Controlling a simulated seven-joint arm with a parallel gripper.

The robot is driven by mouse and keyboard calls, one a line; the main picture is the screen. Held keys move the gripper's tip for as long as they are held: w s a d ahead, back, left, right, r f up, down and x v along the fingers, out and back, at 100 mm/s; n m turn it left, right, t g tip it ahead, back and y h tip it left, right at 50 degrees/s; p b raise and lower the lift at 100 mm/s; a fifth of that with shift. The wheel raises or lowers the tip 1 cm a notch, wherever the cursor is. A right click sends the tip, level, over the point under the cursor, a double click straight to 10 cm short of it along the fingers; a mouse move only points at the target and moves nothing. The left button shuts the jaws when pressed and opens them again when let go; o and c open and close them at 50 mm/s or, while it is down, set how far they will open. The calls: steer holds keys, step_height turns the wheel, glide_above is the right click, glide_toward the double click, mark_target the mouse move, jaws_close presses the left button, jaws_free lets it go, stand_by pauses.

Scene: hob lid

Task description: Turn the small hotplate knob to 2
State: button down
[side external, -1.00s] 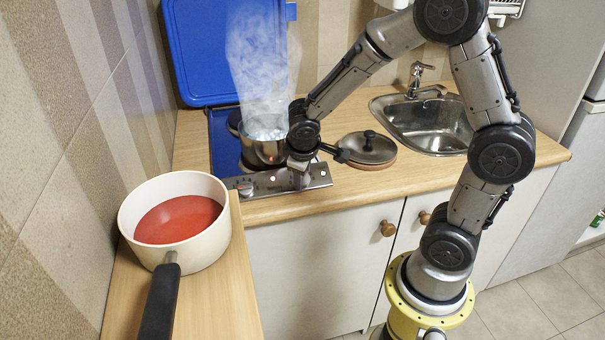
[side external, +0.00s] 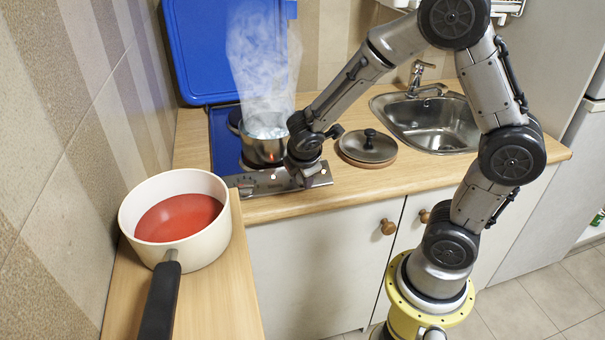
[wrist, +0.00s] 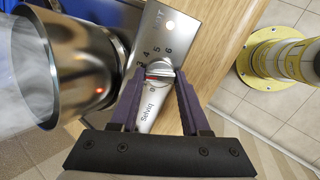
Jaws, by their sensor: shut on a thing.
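In the wrist view a silver hotplate knob (wrist: 162,70) with a red mark sits on the control panel, with digits printed around it. The red mark lies across the knob toward its left side; the exact digit it points to is too small to tell. My gripper (wrist: 159,82) is shut on this knob, one finger on each side. In the side external view my gripper (side external: 303,177) is at the right part of the steel control panel (side external: 270,183) and hides the knob there. Another knob (side external: 245,187) is at the panel's left end.
A steaming steel pot (side external: 263,150) stands on the hob, close to my gripper. The blue hob lid (side external: 222,50) is raised behind it. A pan lid (side external: 367,147) lies right of the panel. A cream saucepan (side external: 205,245) with red contents stands at front left.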

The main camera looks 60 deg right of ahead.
steer(key=shift+n, duration=1.2)
steer(key=shift+c, duration=1.9)
jaws_free()
steer(key=shift+s, duration=0.1)
steer(key=v, duration=1.3)
steer(key=shift+s+a+r, duration=0.25)
steer(key=shift+a, duration=0.05)
steer(key=shift+d, duration=0.1)
